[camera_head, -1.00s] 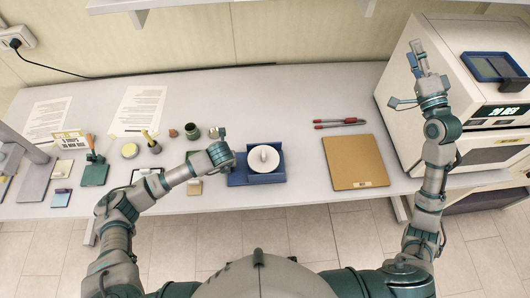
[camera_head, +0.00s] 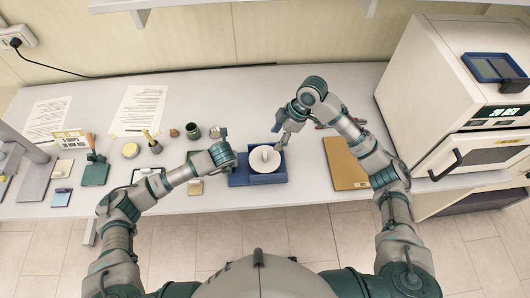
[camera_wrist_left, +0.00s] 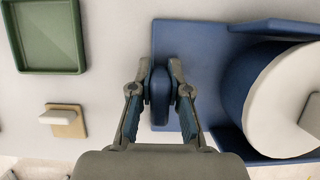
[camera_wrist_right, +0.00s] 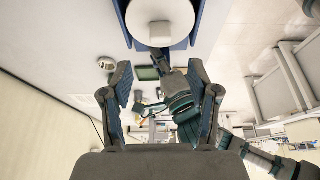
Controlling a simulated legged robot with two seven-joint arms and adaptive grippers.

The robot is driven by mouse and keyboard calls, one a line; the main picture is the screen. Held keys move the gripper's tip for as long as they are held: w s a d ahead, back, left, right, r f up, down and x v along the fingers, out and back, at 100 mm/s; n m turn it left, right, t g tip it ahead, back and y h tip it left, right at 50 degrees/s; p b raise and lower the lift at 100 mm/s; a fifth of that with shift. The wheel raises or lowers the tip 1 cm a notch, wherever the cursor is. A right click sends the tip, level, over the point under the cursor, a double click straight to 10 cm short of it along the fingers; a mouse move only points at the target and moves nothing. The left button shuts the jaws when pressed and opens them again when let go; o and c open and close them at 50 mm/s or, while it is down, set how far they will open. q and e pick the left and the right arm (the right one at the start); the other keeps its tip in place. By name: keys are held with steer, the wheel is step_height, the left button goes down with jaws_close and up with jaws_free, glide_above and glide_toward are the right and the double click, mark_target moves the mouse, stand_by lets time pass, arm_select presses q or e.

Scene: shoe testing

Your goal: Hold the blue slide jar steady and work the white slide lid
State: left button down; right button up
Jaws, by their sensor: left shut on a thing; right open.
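The blue slide jar (camera_wrist_left: 240,75) stands in a blue holder (camera_head: 270,178). Its white lid (camera_head: 262,160), with a raised grip across the top, sits on it. My left gripper (camera_wrist_left: 160,80) is shut on an upright blue handle (camera_wrist_left: 160,100) at the left side of the holder. My right gripper (camera_head: 282,136) is open and empty, just behind and right of the lid. In the right wrist view my right gripper (camera_wrist_right: 160,80) points toward the lid (camera_wrist_right: 162,20), with a gap between. The jar's body is hidden in the head view.
A tan board (camera_head: 345,165) lies to the right, partly under my right arm. A white machine (camera_head: 440,110) stands at the right end.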

mark_target(265, 153)
steer(key=x, duration=1.1)
steer(key=shift+a, duration=0.2)
